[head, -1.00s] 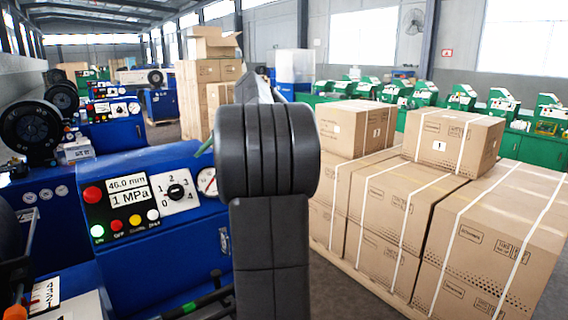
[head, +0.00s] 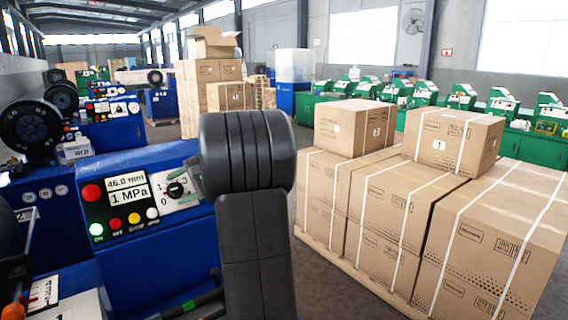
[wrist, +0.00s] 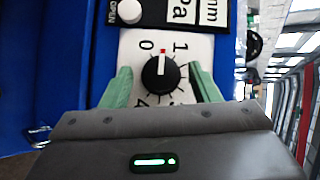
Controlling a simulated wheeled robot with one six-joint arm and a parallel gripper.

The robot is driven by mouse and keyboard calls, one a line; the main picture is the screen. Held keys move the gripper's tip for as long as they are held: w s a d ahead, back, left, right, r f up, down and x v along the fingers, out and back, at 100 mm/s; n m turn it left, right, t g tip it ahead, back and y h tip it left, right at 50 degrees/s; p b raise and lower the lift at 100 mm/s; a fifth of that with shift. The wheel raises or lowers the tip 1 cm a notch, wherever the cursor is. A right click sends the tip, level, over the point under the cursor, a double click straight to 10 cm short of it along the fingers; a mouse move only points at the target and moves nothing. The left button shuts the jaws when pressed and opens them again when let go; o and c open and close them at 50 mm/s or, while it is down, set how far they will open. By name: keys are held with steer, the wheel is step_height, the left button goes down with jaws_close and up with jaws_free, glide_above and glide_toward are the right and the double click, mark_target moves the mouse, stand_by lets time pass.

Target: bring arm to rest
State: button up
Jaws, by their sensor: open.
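My gripper (wrist: 161,85) is open in the wrist view, its two green fingers apart on either side of a black knob (wrist: 155,74). I cannot tell whether they touch it. The knob's red-tipped pointer stands between 0 and 1 on its white dial plate (wrist: 186,48). In the head view my dark grey arm rises in the middle, and a green finger (head: 194,177) shows at its left, over the dial's right side. The dial sits on a blue machine (head: 160,258), beside a display (head: 126,190) reading 46.0 mm and 1 MPa.
Strapped cardboard boxes (head: 460,240) on a pallet stand close at the right. Green machines (head: 500,105) line the far right wall. Another blue machine (head: 110,137) and stacked boxes (head: 212,75) stand farther back. Open floor lies between the boxes and the blue machine.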

steer(key=shift+f+m+t+y+b, duration=0.2)
steer(key=shift+m+y+b, duration=0.1)
steer(key=shift+m, duration=0.25)
steer(key=shift+f+m+t+y+b, duration=0.2)
steer(key=shift+m+y, duration=0.1)
steer(key=shift+m, duration=0.25)
steer(key=m+t, duration=0.1)
steer(key=m, duration=0.1)
steer(key=m+t+y+b, duration=0.1)
steer(key=m, duration=0.1)
steer(key=shift+s+t+b, duration=0.2)
steer(key=shift+t+b, duration=0.1)
steer(key=m+t, duration=0.1)
steer(key=m, duration=0.1)
steer(key=m+t, duration=0.1)
steer(key=m, duration=0.2)
steer(key=shift+s+t+y+b, duration=0.1)
steer(key=shift+t+y+b, duration=0.2)
steer(key=shift+y+b, duration=0.1)
steer(key=shift+s+a+m+t+h, duration=0.1)
steer(key=shift+m+t+h, duration=0.1)
steer(key=shift+m+t, duration=0.8)
steer(key=shift+a+m+t+h, duration=0.15)
steer(key=shift+m+t, duration=0.45)
steer(key=shift+m, duration=0.8)
steer(key=shift+d, duration=0.1)
steer(key=shift+f, duration=0.1)
